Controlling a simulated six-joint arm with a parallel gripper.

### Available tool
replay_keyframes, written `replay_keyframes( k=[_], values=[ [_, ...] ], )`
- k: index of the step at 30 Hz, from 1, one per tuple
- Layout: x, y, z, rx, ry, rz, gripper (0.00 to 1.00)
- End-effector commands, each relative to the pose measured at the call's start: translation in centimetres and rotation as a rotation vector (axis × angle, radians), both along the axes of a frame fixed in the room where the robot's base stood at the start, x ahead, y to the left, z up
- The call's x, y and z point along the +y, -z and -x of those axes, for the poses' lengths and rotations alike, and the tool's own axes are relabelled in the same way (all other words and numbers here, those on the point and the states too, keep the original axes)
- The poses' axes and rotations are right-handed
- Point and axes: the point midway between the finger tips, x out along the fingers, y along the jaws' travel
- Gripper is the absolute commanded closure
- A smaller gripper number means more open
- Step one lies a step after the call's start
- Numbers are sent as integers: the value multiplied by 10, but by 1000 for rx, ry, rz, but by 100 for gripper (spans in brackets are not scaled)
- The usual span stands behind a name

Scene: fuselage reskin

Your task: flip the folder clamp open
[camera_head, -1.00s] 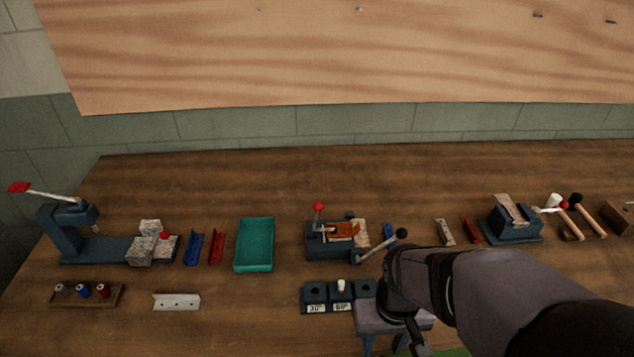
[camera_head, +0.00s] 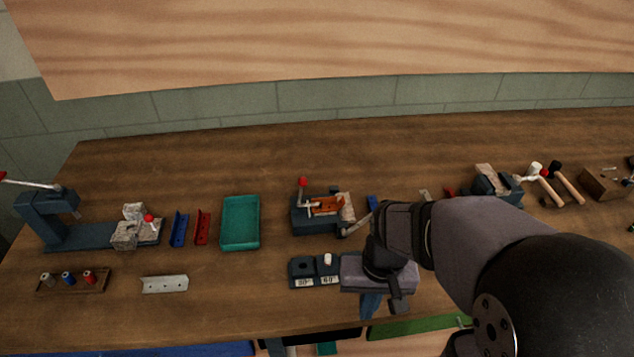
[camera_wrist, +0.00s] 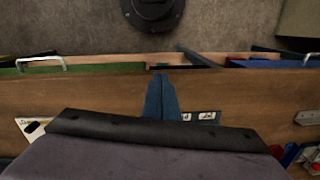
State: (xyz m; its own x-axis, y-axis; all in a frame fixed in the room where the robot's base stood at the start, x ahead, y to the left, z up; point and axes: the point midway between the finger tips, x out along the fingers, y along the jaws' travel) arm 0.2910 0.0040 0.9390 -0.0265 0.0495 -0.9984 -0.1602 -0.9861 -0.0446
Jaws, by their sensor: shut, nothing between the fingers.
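The folder (camera_head: 310,222) is a dark blue-grey bench tool at mid-bench in the head view. An orange piece (camera_head: 328,204) lies on its top. A lever with a red ball (camera_head: 303,183) stands up at its left back; I take this for the clamp. A second grey lever (camera_head: 357,224) slants out to the right, its end hidden behind my arm. My gripper (camera_head: 370,305) is to the right and nearer the bench's front edge, apart from the folder. In the wrist view my gripper's blue fingers (camera_wrist: 161,97) are together and empty; the folder does not show there.
Angle blocks (camera_head: 315,270) sit between the folder and the front edge, close to my gripper. A teal tray (camera_head: 240,222) stands left of the folder. A blue-grey block tool (camera_head: 495,187) and mallets (camera_head: 545,180) are at the right. The bench behind the folder is clear.

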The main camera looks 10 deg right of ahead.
Motion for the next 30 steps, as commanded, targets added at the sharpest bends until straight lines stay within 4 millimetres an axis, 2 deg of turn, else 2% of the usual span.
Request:
replay_keyframes(
  k=[5, 8, 14, 18, 24, 30],
  values=[
    [8, -7, -32, 70, 336, -111, 100],
    [14, -14, -59, 132, 580, -205, 100],
    [19, -37, -126, 298, 1059, -439, 100],
    [11, -59, -174, 434, 1325, -616, 100],
    [-10, -90, -225, 613, 1561, -830, 100],
    [-28, -111, -250, 727, 1658, -955, 100]
  ],
)
